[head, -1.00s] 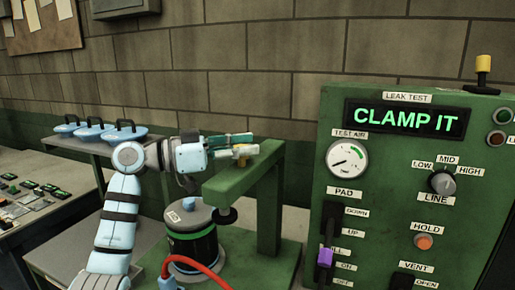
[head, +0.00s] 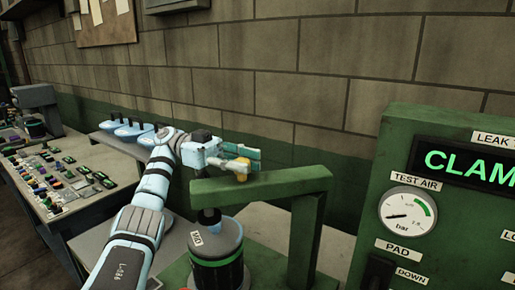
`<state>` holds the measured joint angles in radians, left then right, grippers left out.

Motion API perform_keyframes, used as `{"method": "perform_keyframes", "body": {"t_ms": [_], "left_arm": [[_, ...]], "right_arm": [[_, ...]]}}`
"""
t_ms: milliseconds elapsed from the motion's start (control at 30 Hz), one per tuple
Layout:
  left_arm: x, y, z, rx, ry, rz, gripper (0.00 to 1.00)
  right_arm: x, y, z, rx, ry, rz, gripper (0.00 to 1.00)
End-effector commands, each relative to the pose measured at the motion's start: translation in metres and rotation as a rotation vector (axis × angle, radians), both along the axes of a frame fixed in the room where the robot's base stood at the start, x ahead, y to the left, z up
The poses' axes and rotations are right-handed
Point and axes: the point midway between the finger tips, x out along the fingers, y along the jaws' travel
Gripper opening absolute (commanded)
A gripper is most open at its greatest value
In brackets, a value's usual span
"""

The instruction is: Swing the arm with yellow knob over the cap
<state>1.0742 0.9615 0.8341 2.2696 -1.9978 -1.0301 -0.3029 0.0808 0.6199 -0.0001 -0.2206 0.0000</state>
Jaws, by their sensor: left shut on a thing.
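The green swing arm (head: 275,186) reaches left from its green post (head: 305,240). Its dark pad (head: 208,216) hangs from the free end, in front of the cap's upper edge in the picture; I cannot tell if it touches. The grey cap (head: 225,236) tops a dark cylinder with a green band (head: 218,271). My right gripper is not in view.
The green test panel (head: 420,125) with a gauge (head: 408,214) and a lit display stands at the right. Several blue lidded things (head: 128,130) sit on a bench behind my left arm. A table with many small parts (head: 60,180) is at the far left.

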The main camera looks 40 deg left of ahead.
Motion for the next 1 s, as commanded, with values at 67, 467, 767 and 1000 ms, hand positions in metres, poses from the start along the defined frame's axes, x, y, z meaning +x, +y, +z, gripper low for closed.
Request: {"method": "perform_keyframes", "body": {"t_ms": [67,467,767,1000], "left_arm": [[0.000,0.002,0.002,-0.002,0.000,0.000,0.00],[0.000,0.001,0.000,-0.003,-0.003,-0.003,0.35],[0.000,0.001,0.000,-0.003,-0.003,-0.004,0.48],[0.003,-0.006,-0.006,0.000,-0.004,0.012,0.48]], "right_arm": [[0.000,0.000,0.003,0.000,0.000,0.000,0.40],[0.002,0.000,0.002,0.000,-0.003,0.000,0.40],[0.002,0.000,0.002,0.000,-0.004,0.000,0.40],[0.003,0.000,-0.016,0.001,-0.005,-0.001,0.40]]}}
